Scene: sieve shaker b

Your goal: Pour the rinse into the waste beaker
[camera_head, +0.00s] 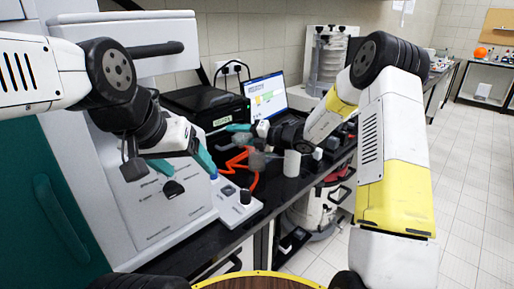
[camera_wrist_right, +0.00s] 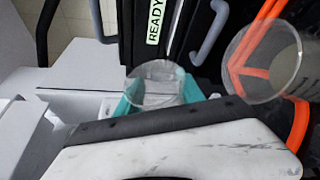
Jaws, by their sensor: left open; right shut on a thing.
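My right gripper (camera_head: 243,132) is over the bench, shut on a small clear glass vessel (camera_wrist_right: 155,90). In the right wrist view the teal fingers (camera_wrist_right: 158,98) clasp the vessel. I cannot tell its tilt or whether liquid is in it. A larger clear glass beaker (camera_wrist_right: 262,62) stands to the right of it in that view, apart from it, with an orange cable seen through the glass. It also shows faintly below my right gripper in the head view (camera_head: 257,161). My left gripper (camera_head: 188,166) is open and empty in front of the light grey machine.
A white cylinder (camera_head: 292,164) stands on the black bench right of the beaker. An orange cable (camera_head: 238,165) lies behind it. A black box labelled READY (camera_head: 222,120) and a laptop (camera_head: 266,94) stand behind. A small control box (camera_head: 237,207) is at the front.

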